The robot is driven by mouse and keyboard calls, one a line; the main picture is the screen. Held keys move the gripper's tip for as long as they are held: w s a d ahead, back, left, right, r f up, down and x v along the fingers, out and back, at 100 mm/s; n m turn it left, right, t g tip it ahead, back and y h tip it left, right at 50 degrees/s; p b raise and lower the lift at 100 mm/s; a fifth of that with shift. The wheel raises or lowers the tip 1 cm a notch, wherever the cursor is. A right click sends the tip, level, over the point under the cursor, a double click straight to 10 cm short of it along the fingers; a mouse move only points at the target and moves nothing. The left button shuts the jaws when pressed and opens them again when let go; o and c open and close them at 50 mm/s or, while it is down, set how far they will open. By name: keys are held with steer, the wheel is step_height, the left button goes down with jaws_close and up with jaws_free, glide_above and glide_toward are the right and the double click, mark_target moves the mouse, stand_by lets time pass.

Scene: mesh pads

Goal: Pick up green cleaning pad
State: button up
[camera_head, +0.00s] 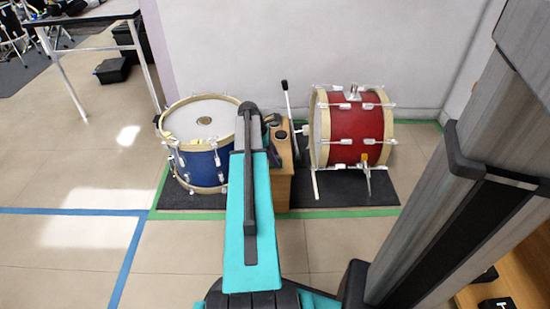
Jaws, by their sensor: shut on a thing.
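My arm (250,215), teal with a dark bar along it, reaches forward from the bottom of the picture. Its dark far end (248,108) is between the blue drum and the wooden box. Small dark parts (272,119) show just right of that end, and I cannot tell whether they belong to my wrist. The fingers of my gripper are hidden. I cannot make out a green cleaning pad. My arm hides part of the wooden box and the right side of the blue drum.
A blue drum (205,158) and a red bass drum (358,125) stand on dark mats. A wooden box (284,185) is between them. A wall (300,45) rises behind. A table (75,14) is at upper left. Open floor (60,175) with tape lines is at left.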

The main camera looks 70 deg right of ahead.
mark_target(278, 156)
steer(key=shift+r+p, duration=0.45)
steer(key=shift+r, duration=0.35)
steer(key=shift+r+p, duration=0.55)
steer(key=shift+r, duration=0.4)
steer(key=w+a+r+p, duration=0.1)
steer(key=w+a+p, duration=0.3)
steer(key=a, duration=1.1)
steer(key=shift+w, duration=0.8)
